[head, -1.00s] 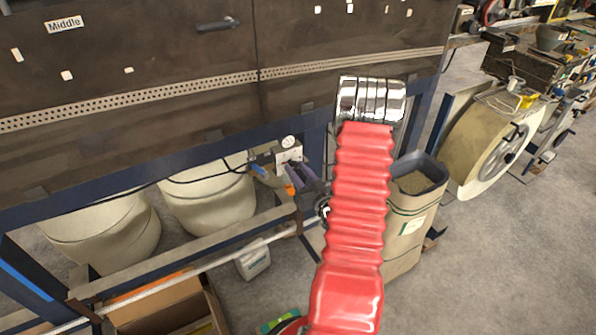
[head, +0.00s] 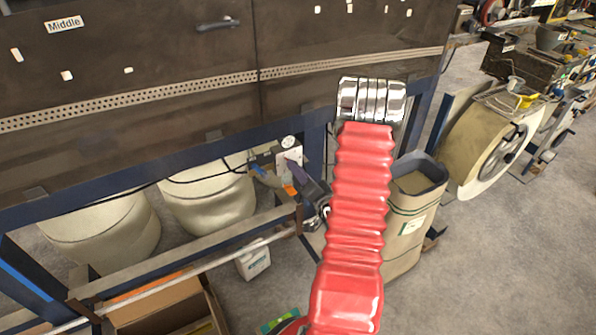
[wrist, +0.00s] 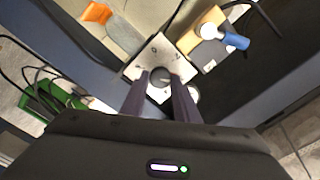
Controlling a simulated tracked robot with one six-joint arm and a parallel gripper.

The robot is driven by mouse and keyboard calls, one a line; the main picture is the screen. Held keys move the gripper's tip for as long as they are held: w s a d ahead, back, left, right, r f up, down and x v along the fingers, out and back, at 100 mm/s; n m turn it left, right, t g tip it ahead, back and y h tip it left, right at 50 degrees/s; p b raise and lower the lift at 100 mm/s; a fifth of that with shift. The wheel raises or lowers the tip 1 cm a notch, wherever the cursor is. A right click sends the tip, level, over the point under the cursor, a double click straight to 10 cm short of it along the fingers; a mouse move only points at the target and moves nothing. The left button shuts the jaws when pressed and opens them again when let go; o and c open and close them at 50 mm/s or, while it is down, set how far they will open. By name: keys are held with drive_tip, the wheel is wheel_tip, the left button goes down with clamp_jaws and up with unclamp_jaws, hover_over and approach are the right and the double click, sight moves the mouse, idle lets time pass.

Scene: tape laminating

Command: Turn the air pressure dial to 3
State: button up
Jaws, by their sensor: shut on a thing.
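The air pressure dial (wrist: 161,76) is a small round grey knob on a white square plate (wrist: 152,58) with dark markings, too small to read surely. In the wrist view my gripper (wrist: 160,78) has its two purple fingers on either side of the knob, shut on it. In the head view my gripper (head: 297,170) is at the plate's front, below a round white gauge (head: 288,142), and it hides the knob.
A blue frame rail (head: 240,146) runs beside the plate. An orange-tipped item (wrist: 97,13) and a blue fitting (wrist: 234,39) sit close to it. A bin (head: 405,215) stands right of my arm. Cream drums (head: 205,200) stand left.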

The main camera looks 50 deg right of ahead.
drive_tip(key=shift+d+m, duration=0.15)
drive_tip(key=shift+m, duration=0.45)
drive_tip(key=shift+s, duration=0.1)
drive_tip(key=o, duration=1)
drive_tip(key=v, duration=1.3)
drive_tip(key=shift+s, duration=0.35)
drive_tip(key=shift+s, duration=0.1)
